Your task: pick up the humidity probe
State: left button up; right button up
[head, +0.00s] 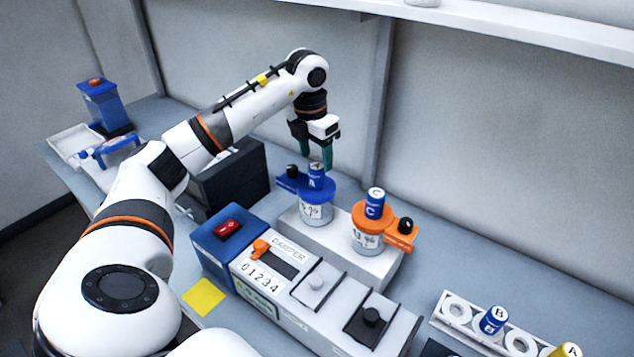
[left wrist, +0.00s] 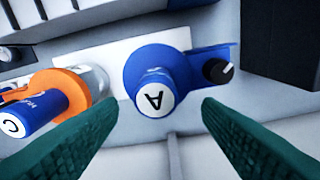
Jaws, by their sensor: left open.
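Blue probes with white lettered caps are in view; side print is too small to tell surely which is the humidity probe. Probe A (head: 316,176) stands upright in a blue-collared jar (head: 316,207); its cap shows between my fingers in the left wrist view (left wrist: 154,98). Probe C (head: 375,203) stands in an orange-collared jar (head: 366,236), also seen in the left wrist view (left wrist: 36,115). Probe B (head: 493,320) sits in a white rack (head: 456,322). My left gripper (head: 327,160) is open and empty, just above probe A, with green fingers. My right gripper is out of view.
Both jars stand on a white block (head: 372,271), each with a black knob on a side bracket. A dark box (head: 232,180) stands left of them. A control panel (head: 283,262) lies in front. A yellow-topped item (head: 567,351) is at lower right. The wall is behind.

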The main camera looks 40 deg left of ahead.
aim_at(317, 166)
pick_arm(q)
jog(key=shift+d+f+p, duration=0.1)
jog(key=shift+f+p, duration=0.3)
jog(key=shift+f, duration=0.2)
notch_tip(317, 166, down, 4)
jog(key=shift+d+r+p, duration=0.1)
jog(key=shift+r+p, duration=0.15)
jog(key=shift+p, duration=0.55)
jog(key=shift+f, duration=0.4)
jog(key=shift+w, duration=0.1)
jog(key=shift+c, duration=0.3)
jog(key=c, duration=1)
notch_tip(317, 166, up, 9)
jog(key=b, duration=0.2)
jog(key=shift+b, duration=0.3)
jog(key=shift+c, duration=0.2)
jog(key=shift+r, duration=0.55)
